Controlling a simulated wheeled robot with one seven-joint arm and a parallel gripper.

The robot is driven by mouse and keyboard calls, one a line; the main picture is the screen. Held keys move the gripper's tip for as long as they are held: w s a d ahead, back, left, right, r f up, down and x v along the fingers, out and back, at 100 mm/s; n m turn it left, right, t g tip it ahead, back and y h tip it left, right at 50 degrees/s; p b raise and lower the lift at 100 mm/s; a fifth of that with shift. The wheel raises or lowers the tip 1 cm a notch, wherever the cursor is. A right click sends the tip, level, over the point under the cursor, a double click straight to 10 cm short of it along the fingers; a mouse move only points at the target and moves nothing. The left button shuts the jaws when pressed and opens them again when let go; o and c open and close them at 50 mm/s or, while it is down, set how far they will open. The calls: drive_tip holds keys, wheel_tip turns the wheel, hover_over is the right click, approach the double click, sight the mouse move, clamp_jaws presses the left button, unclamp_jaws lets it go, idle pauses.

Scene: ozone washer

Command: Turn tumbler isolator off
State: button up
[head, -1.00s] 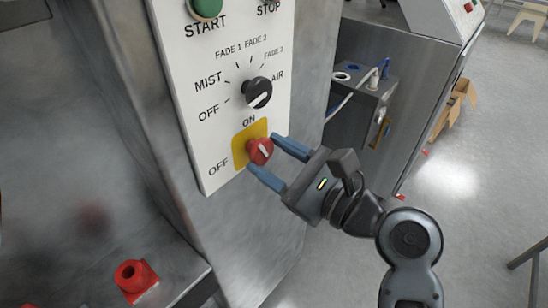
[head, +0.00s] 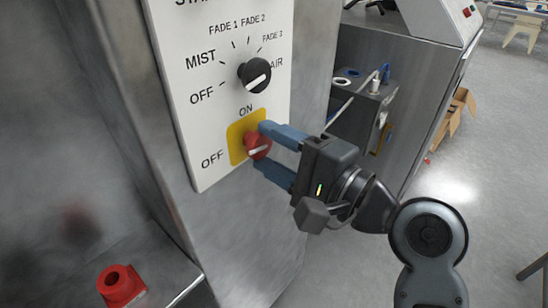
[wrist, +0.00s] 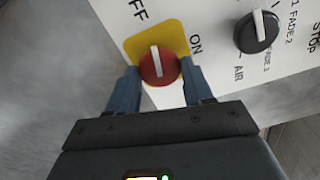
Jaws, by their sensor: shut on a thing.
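The tumbler isolator is a red rotary knob (head: 251,141) on a yellow square plate (head: 236,143), low on the white control panel. Its white pointer line runs nearly level in the head view, roughly toward the OFF label (head: 212,159) at lower left. The ON label (head: 246,111) is above the plate. My gripper (head: 263,147) has one blue finger above and one below the knob and is shut on it. In the wrist view the red knob (wrist: 159,66) sits between the two fingertips, with its line pointing up toward OFF.
A black selector dial (head: 254,74) with MIST, FADE and AIR labels sits above the isolator. A red socket-like part (head: 120,286) is on the metal ledge at lower left. A grey machine (head: 405,60) stands behind at right. Open floor lies at lower right.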

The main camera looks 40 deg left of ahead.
drive_tip(key=shift+n+b, duration=0.7)
drive_tip(key=shift+n, duration=0.5)
drive_tip(key=o, duration=1)
drive_tip(key=shift+s+d+b, duration=0.15)
drive_tip(key=shift+d+b, duration=0.1)
drive_tip(key=shift+d, duration=1.7)
drive_tip(key=shift+s+d+b, duration=0.15)
drive_tip(key=shift+d+b, duration=0.1)
drive_tip(key=shift+d, duration=1.7)
